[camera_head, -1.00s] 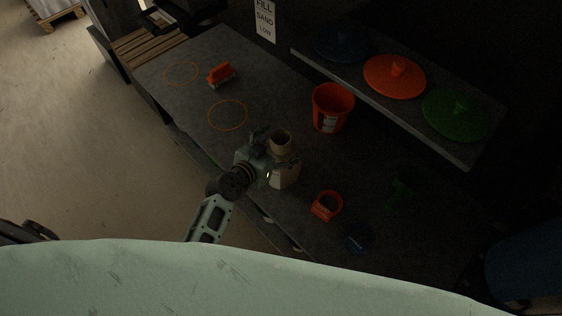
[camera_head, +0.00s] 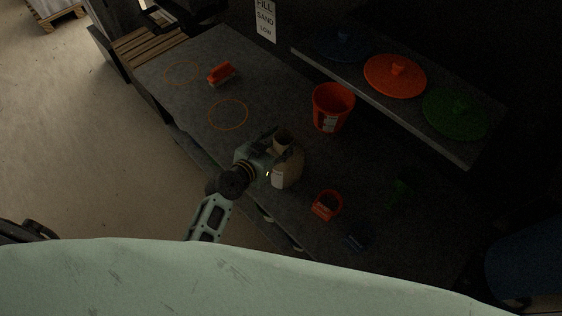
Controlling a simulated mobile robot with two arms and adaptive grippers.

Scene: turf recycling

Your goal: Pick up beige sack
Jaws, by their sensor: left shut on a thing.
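The beige sack (camera_head: 290,170) stands on the dark grey table (camera_head: 180,105) near its front edge, with a pale label low on its side and a rolled or open top. My left gripper (camera_head: 273,152) reaches it from the left and is shut on its upper part. The fingers are dark and partly hidden against the sack. I cannot tell whether the sack's base touches the table. My right gripper is out of view.
An orange bucket (camera_head: 332,108) stands behind the sack. An orange scoop (camera_head: 326,205), a dark blue item (camera_head: 356,238) and a green item (camera_head: 398,190) lie to the right. An orange-topped brush (camera_head: 221,73) lies at the back left. A shelf (camera_head: 455,153) holds coloured lids.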

